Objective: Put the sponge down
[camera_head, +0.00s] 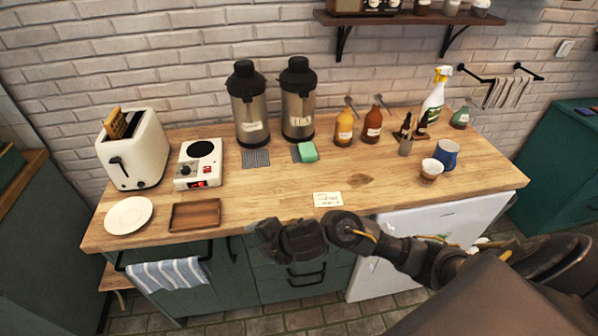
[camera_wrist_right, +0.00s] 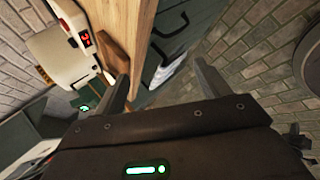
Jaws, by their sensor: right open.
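A green sponge (camera_head: 308,151) rests on the wooden counter (camera_head: 260,192), on or against a small dark mat in front of the right-hand steel dispenser. My right gripper (camera_head: 268,236) is in front of the counter's front edge, well apart from the sponge. In the right wrist view its two fingers (camera_wrist_right: 160,88) are spread with nothing between them. The sponge does not show clearly in the right wrist view. My left gripper is not in view.
Two dispensers (camera_head: 299,105) stand behind the sponge, with sauce bottles (camera_head: 372,128) to the right. A toaster (camera_head: 135,150), a white scale-like device (camera_head: 199,165), a plate (camera_head: 129,215) and a wooden tray (camera_head: 195,215) are at left. A paper card (camera_head: 328,199) lies near the front edge.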

